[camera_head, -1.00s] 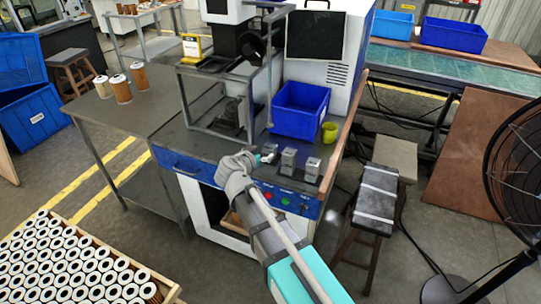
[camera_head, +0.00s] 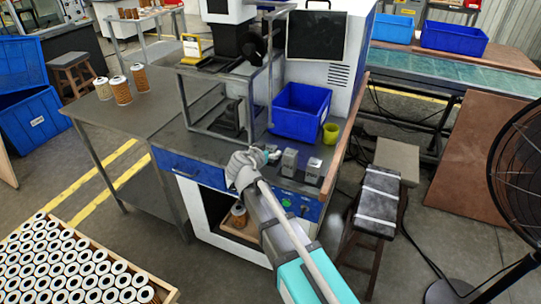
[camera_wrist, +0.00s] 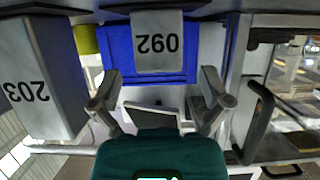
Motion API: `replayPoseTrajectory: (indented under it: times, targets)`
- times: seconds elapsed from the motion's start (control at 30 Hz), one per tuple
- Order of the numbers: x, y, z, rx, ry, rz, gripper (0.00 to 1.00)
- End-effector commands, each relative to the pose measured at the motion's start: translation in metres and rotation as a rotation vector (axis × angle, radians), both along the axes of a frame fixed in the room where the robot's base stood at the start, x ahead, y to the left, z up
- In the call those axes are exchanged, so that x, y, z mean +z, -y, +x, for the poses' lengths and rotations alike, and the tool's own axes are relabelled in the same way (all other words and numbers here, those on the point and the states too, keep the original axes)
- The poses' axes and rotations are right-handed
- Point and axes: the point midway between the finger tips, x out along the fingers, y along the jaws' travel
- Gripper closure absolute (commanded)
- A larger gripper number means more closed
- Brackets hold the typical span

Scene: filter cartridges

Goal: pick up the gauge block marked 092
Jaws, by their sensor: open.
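The grey gauge block marked 092 (camera_wrist: 157,42) shows upside down in the wrist view, ahead of my gripper (camera_wrist: 158,95). The two fingers are spread wide, with the block lined up across the gap and just beyond the tips. I see no contact. In the head view my gripper (camera_head: 267,157) is at the left end of the row of blocks on the bench, and it partly hides the leftmost block there. A larger-looking block marked 203 (camera_wrist: 40,80) stands beside 092 at the left of the wrist view.
Two more grey blocks stand to the right, a middle one (camera_head: 289,163) and a right one (camera_head: 313,171). Behind them are a blue bin (camera_head: 299,110) and a yellow-green cup (camera_head: 331,133). A grey metal frame (camera_head: 224,117) stands close on the left.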

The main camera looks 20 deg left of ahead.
Motion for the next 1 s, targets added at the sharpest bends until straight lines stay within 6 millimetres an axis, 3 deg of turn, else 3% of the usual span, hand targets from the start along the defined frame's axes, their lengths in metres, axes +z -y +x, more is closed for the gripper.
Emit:
replayPoseTrajectory:
  times: [0.23,0.83,0.87,1.0]
  targets:
    - [-0.011,0.002,0.023,0.001,-0.002,0.001,0.03]
    - [-0.011,0.003,0.025,0.0,-0.002,0.001,0.03]
    - [-0.011,0.003,0.025,0.0,-0.002,0.001,0.05]
    - [-0.011,0.003,0.025,0.0,-0.002,0.001,0.31]
